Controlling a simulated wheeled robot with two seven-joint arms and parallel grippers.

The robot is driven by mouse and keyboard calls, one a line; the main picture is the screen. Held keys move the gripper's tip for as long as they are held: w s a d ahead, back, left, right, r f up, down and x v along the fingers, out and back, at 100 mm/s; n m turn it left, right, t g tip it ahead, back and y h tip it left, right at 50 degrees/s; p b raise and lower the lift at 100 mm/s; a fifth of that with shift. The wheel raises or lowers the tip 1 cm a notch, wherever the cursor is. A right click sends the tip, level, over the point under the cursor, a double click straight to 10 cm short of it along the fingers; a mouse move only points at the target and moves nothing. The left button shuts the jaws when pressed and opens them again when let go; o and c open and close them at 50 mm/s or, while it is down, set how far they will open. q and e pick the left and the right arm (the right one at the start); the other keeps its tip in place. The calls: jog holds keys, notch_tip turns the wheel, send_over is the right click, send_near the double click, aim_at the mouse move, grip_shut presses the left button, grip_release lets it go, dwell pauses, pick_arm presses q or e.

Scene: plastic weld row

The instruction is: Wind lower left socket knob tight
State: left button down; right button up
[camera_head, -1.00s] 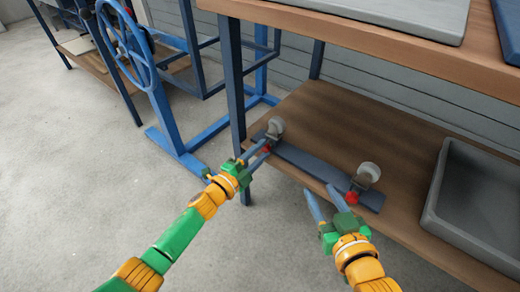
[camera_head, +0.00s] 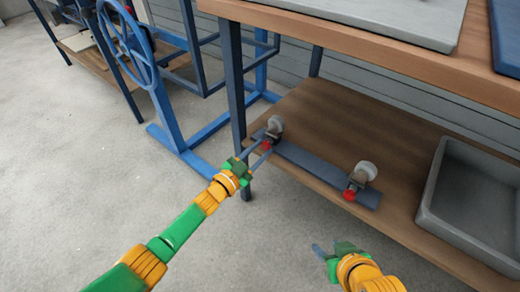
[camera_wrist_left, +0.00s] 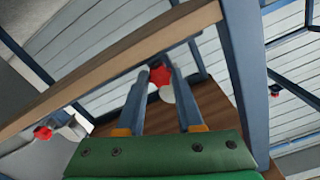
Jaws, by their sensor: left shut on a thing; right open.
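The lower left socket's red knob (camera_head: 266,145) sits under a whitish round part (camera_head: 275,124) at the left end of a grey-blue bar (camera_head: 312,164) on the lower shelf. My left gripper (camera_head: 263,148) is shut on this red knob. In the left wrist view the red knob (camera_wrist_left: 160,75) is between the two fingertips, with the whitish part partly hidden behind it. A second red knob (camera_head: 349,195) with its whitish round part (camera_head: 366,171) is at the bar's right end; it also shows in the left wrist view (camera_wrist_left: 43,133). My right gripper (camera_head: 326,249) is open and empty, away from the shelf.
A grey bin (camera_head: 428,215) stands at the right of the wooden lower shelf (camera_head: 350,120). A blue table leg (camera_head: 234,90) rises close to the left gripper. A blue wheel stand (camera_head: 165,115) is at the left. Floor at front is clear.

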pick_arm(q)
jog(key=shift+n, duration=0.5)
pick_arm(e)
jog(key=shift+s+d+f, duration=0.1)
jog(key=shift+s+f, duration=0.1)
jog(key=shift+s, duration=0.15)
pick_arm(q)
jog(key=c, duration=0.6)
grip_release()
jog(key=shift+o, duration=0.2)
pick_arm(e)
jog(key=shift+s+g, duration=0.1)
jog(key=shift+g, duration=0.2)
pick_arm(q)
jog(key=shift+p+v, duration=0.95)
jog(key=shift+v, duration=0.25)
jog(key=shift+p+v, duration=0.95)
jog(key=shift+v, duration=1.4)
pick_arm(e)
jog(key=s+d+f+g, duration=0.1)
jog(key=s+f+g, duration=0.2)
jog(key=f, duration=0.5)
jog(key=shift+s+d+f+g+h, duration=0.15)
jog(key=shift+s+f+g+h, duration=0.15)
jog(key=shift+s, duration=0.55)
